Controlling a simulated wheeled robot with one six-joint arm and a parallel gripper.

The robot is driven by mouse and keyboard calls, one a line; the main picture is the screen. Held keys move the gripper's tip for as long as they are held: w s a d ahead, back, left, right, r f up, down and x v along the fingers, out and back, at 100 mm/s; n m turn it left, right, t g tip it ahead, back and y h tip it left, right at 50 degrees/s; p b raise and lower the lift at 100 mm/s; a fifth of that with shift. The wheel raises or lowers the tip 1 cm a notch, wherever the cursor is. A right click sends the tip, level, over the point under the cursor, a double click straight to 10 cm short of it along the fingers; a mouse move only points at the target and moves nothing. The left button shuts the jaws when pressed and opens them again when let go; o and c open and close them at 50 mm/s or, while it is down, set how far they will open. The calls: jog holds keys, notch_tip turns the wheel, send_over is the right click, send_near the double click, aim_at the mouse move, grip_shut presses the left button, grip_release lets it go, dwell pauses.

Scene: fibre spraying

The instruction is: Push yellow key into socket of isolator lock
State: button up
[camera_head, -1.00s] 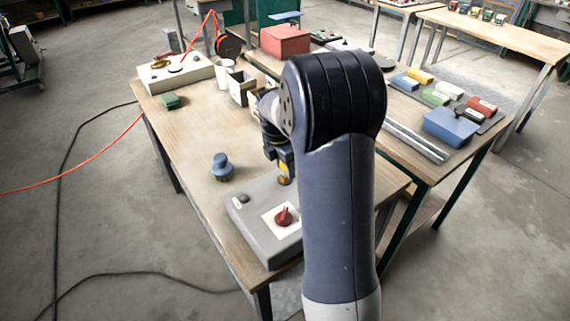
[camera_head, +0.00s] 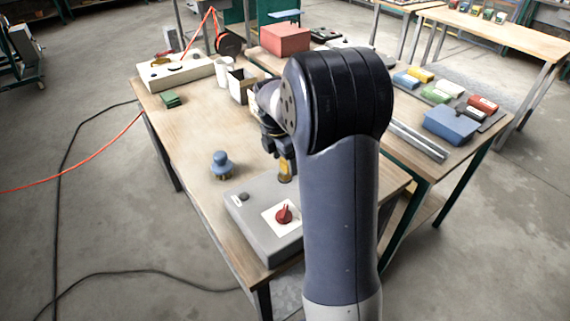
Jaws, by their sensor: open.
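The isolator lock looks to be the grey box (camera_head: 262,236) at the near end of the table, with a red rotary knob (camera_head: 284,213) on a white plate. The yellow key (camera_head: 285,172) shows as a small yellow-brown piece at the far right part of the box. My gripper (camera_head: 284,160) points down right over the key, with its jaws open; the fingertips are small and dark, partly merged with the key. I cannot tell how deep the key sits, and the socket is hidden. My arm hides the right part of the box.
A blue knobbed piece (camera_head: 222,165) stands left of my gripper. A white cup (camera_head: 224,72), an open box (camera_head: 241,86), a green block (camera_head: 170,99) and a beige panel (camera_head: 176,72) are farther back. The table's left middle is clear.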

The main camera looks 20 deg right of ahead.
notch_tip(320, 180, up, 8)
jog(key=a, duration=0.1)
jog(key=shift+s+a+r, duration=0.15)
jog(key=shift+r, duration=0.1)
jog(key=shift+w+d+f+p, duration=0.15)
jog(key=shift+d+f, duration=0.1)
jog(key=shift+f, duration=1.35)
jog(key=shift+d+f+p, duration=0.15)
jog(key=shift+d+f, duration=0.15)
jog(key=shift+f, duration=1.35)
jog(key=shift+w+d+f+p, duration=0.15)
jog(key=shift+d+f, duration=0.1)
jog(key=shift+f, duration=1.35)
jog(key=shift+s, duration=0.15)
jog(key=shift+f, duration=0.2)
notch_tip(320, 180, up, 10)
jog(key=a+b, duration=0.1)
jog(key=a, duration=0.1)
jog(key=f, duration=0.3)
jog(key=d+f, duration=0.1)
jog(key=f, duration=0.2)
jog(key=d+f, duration=0.1)
jog(key=f, duration=0.3)
jog(key=shift+f, duration=0.1)
notch_tip(320, 180, up, 9)
jog(key=p, duration=0.4)
jog(key=shift+f, duration=0.3)
